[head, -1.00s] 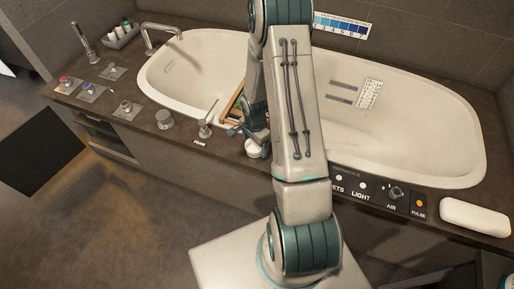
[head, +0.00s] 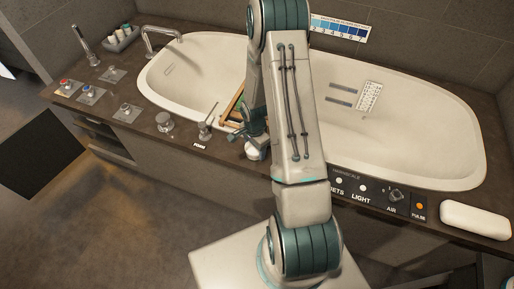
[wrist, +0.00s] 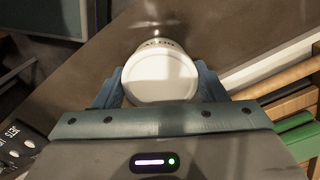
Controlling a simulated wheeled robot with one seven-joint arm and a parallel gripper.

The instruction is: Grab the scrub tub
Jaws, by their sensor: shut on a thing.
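The scrub tub (wrist: 160,78) is a small white round tub with a pale lid and dark lettering on its side. In the wrist view it sits between the two blue fingers of my gripper (wrist: 160,88), which are shut on it. In the head view the tub (head: 253,152) shows at the front ledge of the bath, partly hidden by my gripper (head: 255,140) and arm. I cannot tell whether the tub touches the ledge.
A wooden caddy (head: 232,107) with a green item lies across the bath (head: 420,130), just beyond the gripper. A metal lever marked FOAM (head: 205,128) stands left of the tub. Control knobs (head: 395,193) and a white rolled towel (head: 474,218) are to the right.

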